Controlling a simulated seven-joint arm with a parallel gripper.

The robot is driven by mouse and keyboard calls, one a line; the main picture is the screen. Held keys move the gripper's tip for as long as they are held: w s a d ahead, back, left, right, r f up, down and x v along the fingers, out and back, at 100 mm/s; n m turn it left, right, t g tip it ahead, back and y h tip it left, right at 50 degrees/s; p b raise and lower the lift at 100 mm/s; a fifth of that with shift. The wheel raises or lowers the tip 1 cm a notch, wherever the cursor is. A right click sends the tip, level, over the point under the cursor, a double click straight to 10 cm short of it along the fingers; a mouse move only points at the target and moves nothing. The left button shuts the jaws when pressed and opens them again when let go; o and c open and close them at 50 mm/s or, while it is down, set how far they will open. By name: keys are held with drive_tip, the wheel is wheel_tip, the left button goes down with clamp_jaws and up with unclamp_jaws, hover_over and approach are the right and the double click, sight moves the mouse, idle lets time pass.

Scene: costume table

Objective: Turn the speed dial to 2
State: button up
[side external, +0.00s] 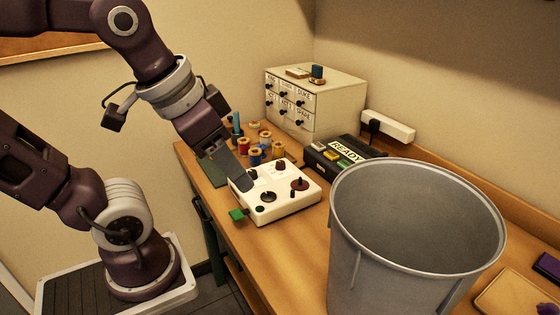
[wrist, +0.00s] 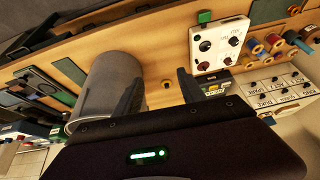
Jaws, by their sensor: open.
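A white control box (side external: 285,208) with several dark knobs sits on the table in the side view. It has a round black dial (side external: 268,197) at the front, a dark red dial (side external: 299,184) at the right, and a green piece at its left corner. The box (wrist: 232,40) shows right of my fingers in the wrist view. Its lettering is too small to read, so I cannot tell which dial is speed. My gripper (wrist: 158,76) is open and empty, its fingers apart from the box. In the side view my gripper (side external: 243,178) overlaps the box's back left edge.
A grey bin (side external: 400,255) stands at the right front. A dark READY box (side external: 325,162) with coloured buttons lies behind the control box. Thread spools (side external: 254,158) stand behind it, before a white drawer cabinet (side external: 345,98). A power strip (side external: 388,127) lies by the wall.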

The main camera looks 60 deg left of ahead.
drive_tip(key=w+a+r+m+g, duration=0.1)
drive_tip(key=w+a, duration=0.2)
drive_tip(key=w, duration=0.2)
drive_tip(key=w+a+g, duration=0.1)
drive_tip(key=w+a, duration=0.2)
drive_tip(key=w, duration=0.3)
drive_tip(key=m+g, duration=0.3)
approach(281, 162)
drive_tip(key=shift+d+f, duration=0.25)
drive_tip(key=shift+f, duration=0.05)
drive_tip(key=f, duration=0.7)
drive_tip(key=shift+a, duration=0.4)
drive_tip(key=shift+f, duration=0.55)
clamp_jaws()
